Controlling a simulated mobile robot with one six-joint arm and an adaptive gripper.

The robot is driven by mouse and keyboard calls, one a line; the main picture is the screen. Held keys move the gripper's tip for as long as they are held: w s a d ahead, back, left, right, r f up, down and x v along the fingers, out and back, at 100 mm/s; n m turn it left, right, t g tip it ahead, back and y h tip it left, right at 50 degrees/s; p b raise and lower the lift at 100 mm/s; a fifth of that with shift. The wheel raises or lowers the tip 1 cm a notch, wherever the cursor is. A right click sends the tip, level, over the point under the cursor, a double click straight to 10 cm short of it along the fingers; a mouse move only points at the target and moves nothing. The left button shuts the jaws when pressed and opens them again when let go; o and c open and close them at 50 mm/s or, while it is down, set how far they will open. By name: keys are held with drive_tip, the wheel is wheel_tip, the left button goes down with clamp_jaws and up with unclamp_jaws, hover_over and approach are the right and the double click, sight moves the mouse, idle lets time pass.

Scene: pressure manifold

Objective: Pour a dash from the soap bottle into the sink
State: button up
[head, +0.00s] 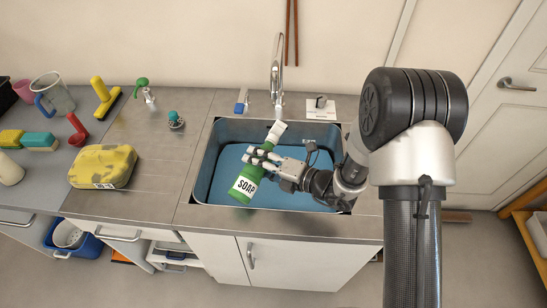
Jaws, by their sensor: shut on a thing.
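The soap bottle (248,182) is green with a white "SOAP" label and a white cap (276,130). It is tilted, with its cap toward the back right and its base toward the front left. My gripper (262,157) is shut around the bottle's upper part and holds it over the sink (290,196). The sink is a blue-lined basin set in a steel counter. I cannot see any soap coming out. The arm comes in from the right, and my gripper and the bottle hide part of the basin.
A tall chrome faucet (277,70) stands behind the sink. The counter just left of the basin is clear.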

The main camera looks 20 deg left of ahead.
drive_tip(key=shift+s+m+p, duration=0.15)
drive_tip(key=shift+m+p, duration=0.25)
drive_tip(key=shift+p, duration=0.2)
idle(1.8)
